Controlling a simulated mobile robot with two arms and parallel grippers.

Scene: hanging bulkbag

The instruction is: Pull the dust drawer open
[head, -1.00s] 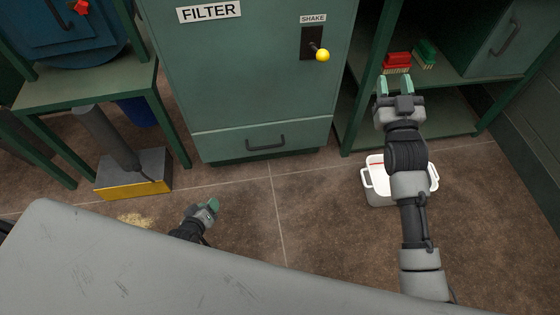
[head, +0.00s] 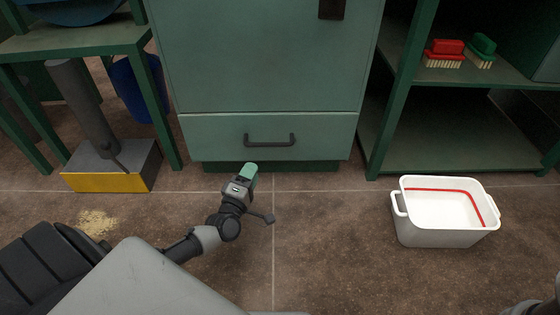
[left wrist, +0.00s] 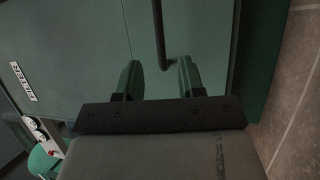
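The dust drawer (head: 215,140) is the green front at the bottom of the cabinet, and it looks shut. Its dark bar handle (head: 269,140) is in the middle of the front. My left gripper (head: 251,172) is low in front of the drawer, just below and left of the handle in the head view. In the left wrist view my left gripper (left wrist: 160,78) has its two green fingers apart with nothing between the pads. The handle (left wrist: 160,35) shows beyond the fingers, lined up with the gap. My right gripper is out of view.
A white bin (head: 445,225) with a red line inside stands on the floor at right. A grey and yellow block (head: 108,180) stands at left, near a small dust pile (head: 97,222). Red (head: 444,52) and green (head: 481,48) brushes sit on the right shelf. Floor before the drawer is clear.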

